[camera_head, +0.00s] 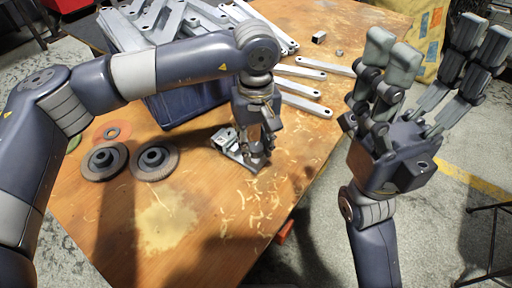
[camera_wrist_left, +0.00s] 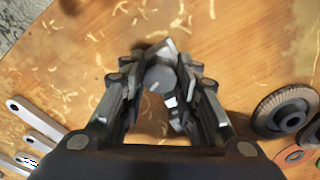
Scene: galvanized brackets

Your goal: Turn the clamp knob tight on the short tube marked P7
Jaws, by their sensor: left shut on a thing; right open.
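A small metal clamp assembly (camera_head: 228,141) sits on the wooden table, under and left of my left gripper (camera_head: 257,150). In the left wrist view a round grey knob (camera_wrist_left: 160,79) with a white mark on its top lies between the fingers of my left gripper (camera_wrist_left: 160,92). The fingers are shut on the knob from both sides. They hide most of the clamp below it. I cannot make out the short tube or a P7 mark. My right gripper (camera_head: 428,50) is open and empty, raised to the right of the table, fingers pointing up.
A blue crate (camera_head: 190,104) full of galvanized brackets stands behind my left forearm. Several flat bars (camera_head: 301,88) lie right of it. Two dark abrasive discs (camera_head: 154,161) and an orange disc (camera_head: 112,131) lie at left. Shavings litter the otherwise clear front table (camera_head: 190,235).

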